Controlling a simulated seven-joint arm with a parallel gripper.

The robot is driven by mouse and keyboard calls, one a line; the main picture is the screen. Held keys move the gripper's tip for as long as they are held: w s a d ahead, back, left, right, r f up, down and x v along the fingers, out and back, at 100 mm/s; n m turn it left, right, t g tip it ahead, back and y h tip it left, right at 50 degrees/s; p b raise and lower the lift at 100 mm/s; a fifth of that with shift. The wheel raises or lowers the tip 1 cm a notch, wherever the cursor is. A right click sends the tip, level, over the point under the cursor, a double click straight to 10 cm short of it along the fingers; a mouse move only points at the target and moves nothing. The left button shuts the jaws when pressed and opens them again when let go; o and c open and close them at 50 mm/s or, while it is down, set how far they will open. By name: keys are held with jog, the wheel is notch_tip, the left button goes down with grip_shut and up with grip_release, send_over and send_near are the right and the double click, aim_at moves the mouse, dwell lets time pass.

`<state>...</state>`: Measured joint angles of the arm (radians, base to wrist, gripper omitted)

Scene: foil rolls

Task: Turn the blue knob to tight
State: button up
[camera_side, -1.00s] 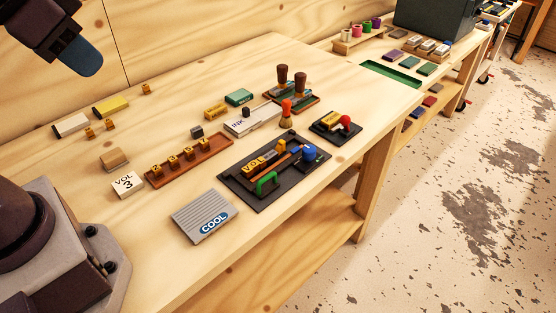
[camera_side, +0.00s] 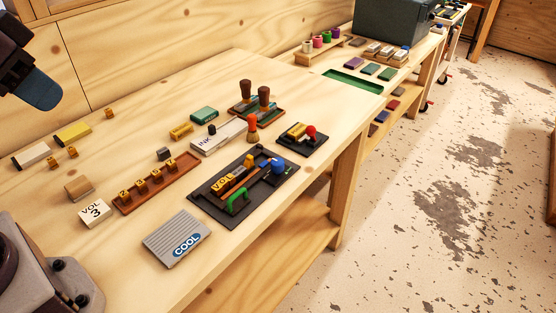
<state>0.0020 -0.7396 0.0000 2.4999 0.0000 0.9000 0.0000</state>
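The blue knob (camera_side: 278,166) sits at the right end of a black tray-like plate (camera_side: 207,203) on the wooden bench. The same plate carries a yellow block lettered VOL (camera_side: 222,184), an orange bar (camera_side: 239,179) and a green handle (camera_side: 238,201). Any marking for tight is too small to make out. Part of my arm with a dark blue end (camera_side: 39,90) shows at the upper left, far from the knob. I cannot make out two fingertips there, so its opening is unclear.
A grey ribbed COOL block (camera_side: 177,238) lies in front of the plate. A small black plate with a red knob (camera_side: 310,132) is behind it to the right.

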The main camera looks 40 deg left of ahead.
jog(key=o, duration=0.6)
jog(key=shift+w+d+f+g, duration=0.25)
jog(key=shift+w+f+g, duration=0.15)
jog(key=shift+f, duration=0.2)
jog(key=shift+w+d+f+g, duration=0.2)
jog(key=shift+w+f+g, duration=0.15)
jog(key=shift+f, duration=0.2)
jog(key=shift+c, duration=0.2)
jog(key=w+d+f+n+t+h, duration=0.25)
jog(key=w+d+n, duration=0.6)
jog(key=w, duration=0.55)
jog(key=w+d+f+n+t+h, duration=0.2)
jog(key=w+d+f+n+h, duration=0.15)
jog(key=w+d+n, duration=0.85)
jog(key=n+g+y, duration=0.6)
jog(key=n+y, duration=0.3)
jog(key=n, duration=1.6)
send_near(278, 162)
jog(key=shift+m+t, duration=0.25)
jog(key=shift+t, duration=0.05)
jog(key=x, duration=1)
jog(key=shift+s, duration=0.25)
